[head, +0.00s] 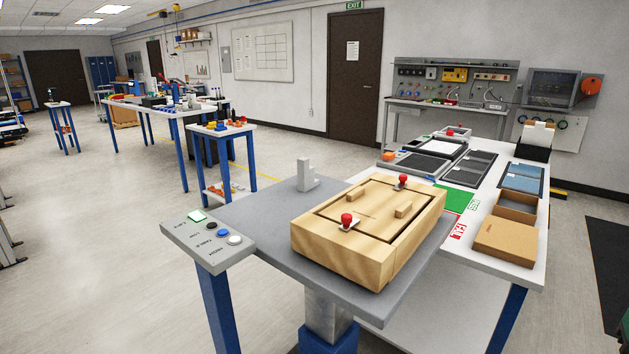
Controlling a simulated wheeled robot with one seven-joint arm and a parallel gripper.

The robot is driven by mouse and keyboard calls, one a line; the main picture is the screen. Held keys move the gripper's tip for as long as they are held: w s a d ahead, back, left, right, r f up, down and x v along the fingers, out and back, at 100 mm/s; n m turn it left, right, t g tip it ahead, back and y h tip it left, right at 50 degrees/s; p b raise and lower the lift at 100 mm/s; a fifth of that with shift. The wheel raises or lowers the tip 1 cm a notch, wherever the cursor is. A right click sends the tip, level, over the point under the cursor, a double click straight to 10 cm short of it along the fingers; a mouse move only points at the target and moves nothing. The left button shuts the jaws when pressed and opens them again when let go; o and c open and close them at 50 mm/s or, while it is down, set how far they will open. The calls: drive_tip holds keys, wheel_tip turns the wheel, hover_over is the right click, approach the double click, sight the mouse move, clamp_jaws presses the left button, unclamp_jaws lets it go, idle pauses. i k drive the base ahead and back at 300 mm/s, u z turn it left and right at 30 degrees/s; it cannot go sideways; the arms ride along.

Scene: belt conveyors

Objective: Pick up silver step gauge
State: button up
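A light grey stepped block (306,177), which looks like the silver step gauge, stands upright on the grey table top (255,215), behind and left of the wooden box. It has a tall post on its left and a lower step on its right. Nothing touches it. My gripper is not in view.
A wooden fixture box (345,250) with red knobs takes up the table's right side. A button panel (208,240) stands at the front left. A white bench with trays and cardboard boxes (505,243) adjoins on the right.

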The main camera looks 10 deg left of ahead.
sight(307, 181)
drive_tip(key=z, duration=2.35)
drive_tip(key=k, duration=1.7)
drive_tip(key=u, duration=1.9)
drive_tip(key=i, duration=0.85)
drive_tip(key=u, duration=0.1)
